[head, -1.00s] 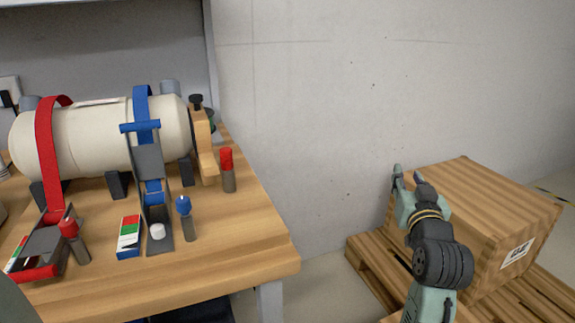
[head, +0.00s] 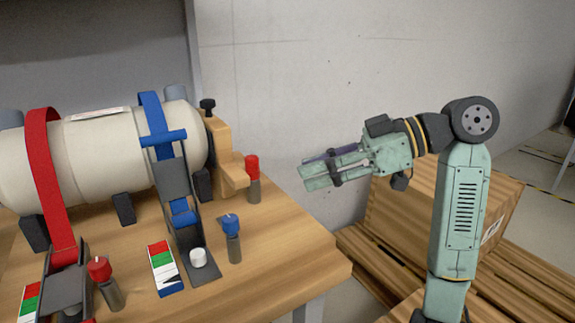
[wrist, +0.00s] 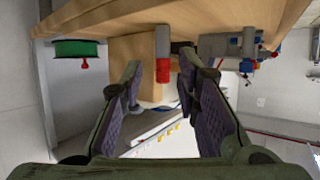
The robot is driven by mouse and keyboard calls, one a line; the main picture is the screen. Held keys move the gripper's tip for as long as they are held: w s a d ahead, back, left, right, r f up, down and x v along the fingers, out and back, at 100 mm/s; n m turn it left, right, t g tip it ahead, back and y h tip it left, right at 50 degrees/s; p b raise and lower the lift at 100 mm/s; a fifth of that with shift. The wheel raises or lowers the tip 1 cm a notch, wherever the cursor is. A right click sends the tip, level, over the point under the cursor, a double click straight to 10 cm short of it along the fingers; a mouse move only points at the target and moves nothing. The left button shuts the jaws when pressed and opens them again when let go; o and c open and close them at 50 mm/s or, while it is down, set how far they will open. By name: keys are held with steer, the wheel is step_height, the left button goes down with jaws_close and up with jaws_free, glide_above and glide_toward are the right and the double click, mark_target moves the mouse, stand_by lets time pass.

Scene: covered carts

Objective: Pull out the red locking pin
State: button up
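A red-capped grey pin (head: 253,180) stands upright on the bench beside the wooden end block (head: 224,150), right of the white cylinder (head: 100,150). In the wrist view, which appears upside down, the red-capped pin (wrist: 163,70) shows ahead, between my fingers in the picture. My gripper (head: 305,174) is right of the pin in the head view, clear of it, with its fingers pointing left. In the wrist view my gripper (wrist: 160,62) has its fingers apart with nothing between them. A second red-topped post (head: 104,280) stands by the red strap.
A blue-topped post (head: 232,240), a white knob (head: 198,258) and a blue strap (head: 155,120) are near the pin on the wooden bench (head: 290,250). A green reel (wrist: 78,48) shows left in the wrist view. A wooden crate (head: 400,200) stands behind my arm.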

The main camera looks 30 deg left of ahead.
mark_target(258, 199)
steer(key=x, duration=1.1)
steer(key=shift+s+p, duration=0.15)
steer(key=shift+p, duration=0.15)
steer(key=shift+c, duration=0.3)
steer(key=shift+d, duration=0.1)
jaws_close()
steer(key=shift+o, duration=0.3)
jaws_free()
